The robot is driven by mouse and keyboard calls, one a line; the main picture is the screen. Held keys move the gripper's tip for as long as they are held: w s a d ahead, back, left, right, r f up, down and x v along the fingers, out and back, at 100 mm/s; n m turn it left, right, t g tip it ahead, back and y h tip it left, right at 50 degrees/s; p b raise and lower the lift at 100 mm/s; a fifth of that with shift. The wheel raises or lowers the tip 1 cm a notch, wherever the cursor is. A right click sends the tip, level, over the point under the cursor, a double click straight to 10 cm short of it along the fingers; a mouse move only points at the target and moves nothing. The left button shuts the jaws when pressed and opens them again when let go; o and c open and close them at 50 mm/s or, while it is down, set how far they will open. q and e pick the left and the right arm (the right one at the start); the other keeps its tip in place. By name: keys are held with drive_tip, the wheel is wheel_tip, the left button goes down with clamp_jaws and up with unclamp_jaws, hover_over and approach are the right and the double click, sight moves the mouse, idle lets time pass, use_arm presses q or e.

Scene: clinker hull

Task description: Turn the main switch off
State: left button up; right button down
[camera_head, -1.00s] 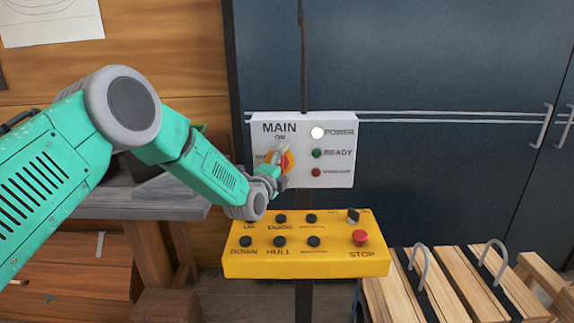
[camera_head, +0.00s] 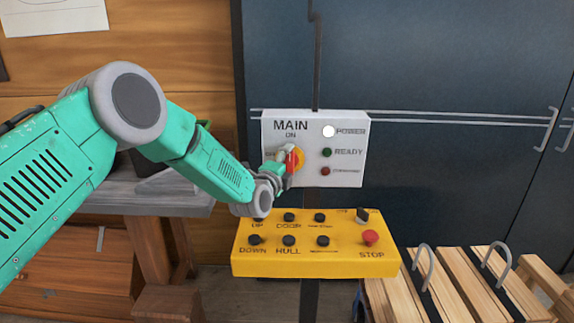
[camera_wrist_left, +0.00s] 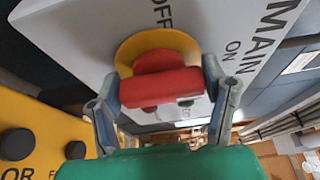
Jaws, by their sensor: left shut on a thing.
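The main switch is a red handle (camera_head: 292,163) on a yellow disc (camera_head: 300,157), on the white panel (camera_head: 348,176) marked MAIN and ON. My left gripper (camera_head: 283,157) is at the switch and partly hides it in the head view. In the left wrist view the gripper (camera_wrist_left: 160,82) is shut on the red handle (camera_wrist_left: 160,90), one finger at each end. The yellow disc (camera_wrist_left: 133,46) shows behind it. There the handle's long side runs roughly toward the ON mark, with OFF off to its side. My right gripper is not in view.
The white POWER lamp (camera_head: 328,131) is bright; the green READY lamp (camera_head: 327,152) and a red lamp (camera_head: 325,171) look dark. Just below is a yellow button box (camera_head: 310,268) with several black buttons and a red STOP button (camera_head: 370,237). A grey bench (camera_head: 115,197) stands left.

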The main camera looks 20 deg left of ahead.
use_arm(q)
drive_tip(key=shift+s+d+f, duration=0.15)
drive_tip(key=shift+d+f, duration=0.25)
drive_tip(key=shift+d, duration=0.1)
drive_tip(key=shift+f+b, duration=0.15)
drive_tip(key=shift+b, duration=0.45)
drive_tip(key=n+t+y+b, duration=0.1)
drive_tip(key=n+b, duration=0.3)
drive_tip(key=n+t+y+b, duration=0.1)
drive_tip(key=n+b, duration=0.3)
drive_tip(key=b, duration=0.1)
drive_tip(key=n+t+y+b, duration=0.1)
drive_tip(key=n+b, duration=0.3)
drive_tip(key=shift+f+n+t, duration=0.15)
drive_tip(key=shift+n+t, duration=0.15)
drive_tip(key=n+y+b, duration=0.2)
drive_tip(key=n+b, duration=0.1)
drive_tip(key=n, duration=0.1)
drive_tip(key=shift+n, duration=0.4)
drive_tip(key=shift+r+n+y+b, duration=0.2)
drive_tip(key=shift+n+y+b, duration=0.4)
drive_tip(key=shift+n, duration=0.55)
drive_tip(key=shift+r+n+y+b, duration=0.2)
drive_tip(key=shift+n+y+b, duration=0.2)
drive_tip(key=shift+n+y, duration=0.55)
drive_tip(key=shift+a+r+n, duration=0.1)
drive_tip(key=shift+n, duration=0.4)
